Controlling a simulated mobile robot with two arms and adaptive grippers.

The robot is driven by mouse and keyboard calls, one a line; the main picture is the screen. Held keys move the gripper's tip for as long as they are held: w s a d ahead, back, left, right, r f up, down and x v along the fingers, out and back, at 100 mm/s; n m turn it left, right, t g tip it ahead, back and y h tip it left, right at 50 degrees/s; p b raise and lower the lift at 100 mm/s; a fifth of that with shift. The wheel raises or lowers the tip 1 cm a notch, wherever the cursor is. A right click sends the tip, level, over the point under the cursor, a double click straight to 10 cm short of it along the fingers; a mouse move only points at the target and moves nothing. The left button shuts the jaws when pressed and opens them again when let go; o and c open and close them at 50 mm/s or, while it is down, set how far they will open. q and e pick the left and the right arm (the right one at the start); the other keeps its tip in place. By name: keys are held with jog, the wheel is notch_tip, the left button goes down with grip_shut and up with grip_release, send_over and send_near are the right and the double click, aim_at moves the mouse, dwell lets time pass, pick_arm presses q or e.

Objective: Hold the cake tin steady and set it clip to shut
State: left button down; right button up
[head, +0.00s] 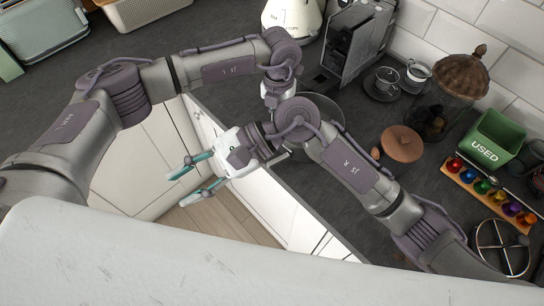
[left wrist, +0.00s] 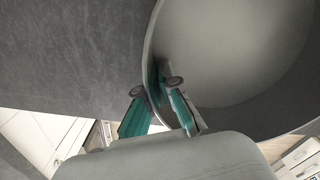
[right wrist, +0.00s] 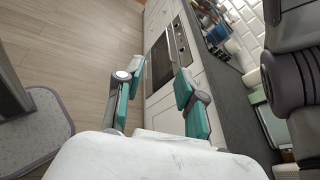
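The cake tin (head: 325,106) is a grey round tin on the worktop, partly hidden behind my arms in the head view. Its rim and smooth inside fill the right of the left wrist view (left wrist: 240,50). My left gripper (left wrist: 155,88) is at the tin's rim, one finger inside the wall and one outside. A gap shows between the inner finger and the wall, so it looks open. My right gripper (head: 178,189) is open and empty, out past the worktop's front edge above the floor, and shows in the right wrist view (right wrist: 158,72). The clip is not visible.
A coffee machine (head: 352,42) and kettle (head: 292,15) stand behind the tin. To the right are cups (head: 384,82), a glass dome (head: 458,85), a terracotta lid (head: 401,144), a green bin (head: 494,137) and a capsule rack (head: 488,190). Floor and cabinets lie below my right gripper.

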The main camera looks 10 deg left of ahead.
jog(key=w+d+f+t+h, duration=0.3)
jog(key=w+d+h, duration=0.1)
jog(key=w+h, duration=0.15)
jog(key=r+m+t+h, duration=0.1)
jog(key=m+t+h, duration=0.2)
jog(key=t+h, duration=0.25)
send_over(272, 162)
notch_tip(272, 162, down, 11)
jog(key=shift+r, duration=0.1)
grip_shut()
